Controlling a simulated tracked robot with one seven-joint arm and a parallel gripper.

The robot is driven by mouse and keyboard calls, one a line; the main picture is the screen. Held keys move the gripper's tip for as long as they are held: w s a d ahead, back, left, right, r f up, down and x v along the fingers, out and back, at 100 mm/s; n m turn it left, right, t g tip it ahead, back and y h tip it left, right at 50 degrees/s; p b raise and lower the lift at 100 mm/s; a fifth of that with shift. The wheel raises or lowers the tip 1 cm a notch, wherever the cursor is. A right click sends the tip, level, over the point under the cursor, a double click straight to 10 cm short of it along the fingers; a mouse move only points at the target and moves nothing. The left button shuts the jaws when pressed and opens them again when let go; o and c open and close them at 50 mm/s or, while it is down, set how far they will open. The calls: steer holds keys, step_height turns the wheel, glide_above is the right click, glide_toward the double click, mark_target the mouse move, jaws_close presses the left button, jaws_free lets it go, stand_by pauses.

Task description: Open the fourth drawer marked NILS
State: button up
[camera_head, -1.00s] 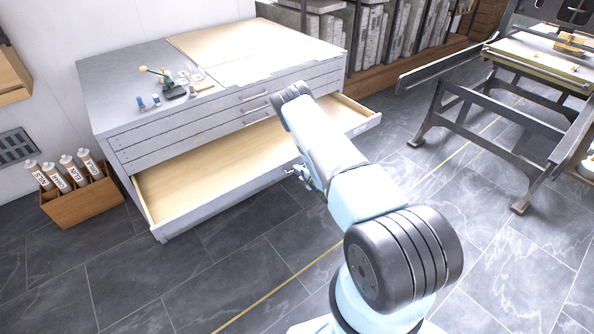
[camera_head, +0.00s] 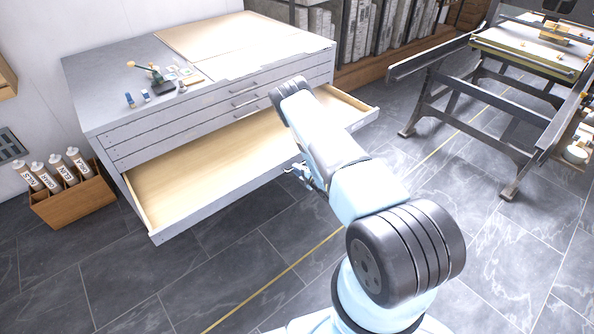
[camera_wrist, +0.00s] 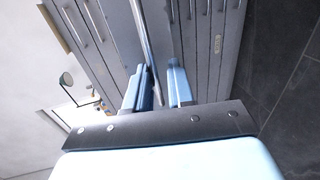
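In the head view, one wide drawer (camera_head: 215,172) of the grey flat-file cabinet (camera_head: 112,85) stands well open and looks empty. It lies below several shut drawers. A pale label (camera_head: 358,124) sits at the right end of its front; its lettering is too small to read. My gripper (camera_head: 305,175) is at the drawer's front, partly hidden by my arm. In the wrist view, the two blue fingers (camera_wrist: 160,88) close around a bright bar handle (camera_wrist: 146,40). The exact contact is hard to see.
A desk lamp and small items (camera_head: 160,82) and pale boards (camera_head: 215,40) lie on the cabinet top. A wooden box of labelled tubes (camera_head: 75,200) stands on the floor at left. A dark-framed press (camera_head: 480,100) stands at right. The floor in front is clear.

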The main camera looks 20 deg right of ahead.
steer(key=shift+o, duration=0.8)
steer(key=shift+r, duration=0.15)
steer(key=v, duration=1.3)
steer(key=shift+s, duration=0.35)
steer(key=shift+d, duration=0.15)
